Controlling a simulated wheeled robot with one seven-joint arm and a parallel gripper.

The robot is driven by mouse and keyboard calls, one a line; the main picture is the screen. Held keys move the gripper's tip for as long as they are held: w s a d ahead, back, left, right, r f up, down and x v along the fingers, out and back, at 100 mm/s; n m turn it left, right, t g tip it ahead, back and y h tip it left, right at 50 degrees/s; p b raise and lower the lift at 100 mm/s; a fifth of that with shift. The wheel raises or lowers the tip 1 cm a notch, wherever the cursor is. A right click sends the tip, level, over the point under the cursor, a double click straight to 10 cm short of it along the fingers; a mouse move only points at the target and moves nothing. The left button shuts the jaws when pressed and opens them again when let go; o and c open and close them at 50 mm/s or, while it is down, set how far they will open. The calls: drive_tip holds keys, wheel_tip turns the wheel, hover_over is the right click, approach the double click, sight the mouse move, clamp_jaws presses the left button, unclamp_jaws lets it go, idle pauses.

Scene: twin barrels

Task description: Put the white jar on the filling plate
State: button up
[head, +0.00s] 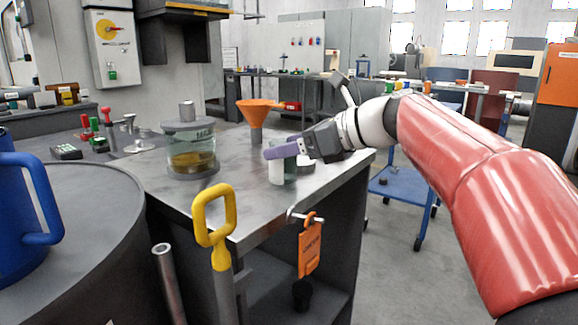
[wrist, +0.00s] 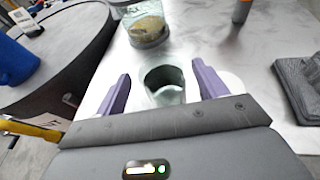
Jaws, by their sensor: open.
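The white jar (wrist: 166,96) stands open-topped between my gripper's two purple fingers in the wrist view, with a dark inside and a pale greenish wall. In the head view the jar (head: 277,173) shows under the fingers near the bench's right end, partly hidden by them. My gripper (wrist: 163,88) is open, with a finger on each side of the jar and visible gaps. It also shows in the head view (head: 283,149). A pale round patch (wrist: 236,86) lies by the right finger; I cannot tell whether it is the filling plate or whether the jar touches it.
A glass vessel with yellowish contents (head: 192,148) stands left on the metal bench (head: 240,185). An orange funnel (head: 257,112) is behind. A yellow handle (head: 215,215) rises before the bench. A dark folded cloth-like item (wrist: 298,85) lies right. A barrel (head: 90,225) stands left.

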drive_tip(key=x, duration=0.3)
drive_tip(key=shift+w+a+f, duration=0.15)
drive_tip(key=shift+w+a, duration=0.05)
drive_tip(key=shift+a, duration=0.05)
drive_tip(key=c, duration=1.1)
drive_tip(key=shift+c, duration=0.2)
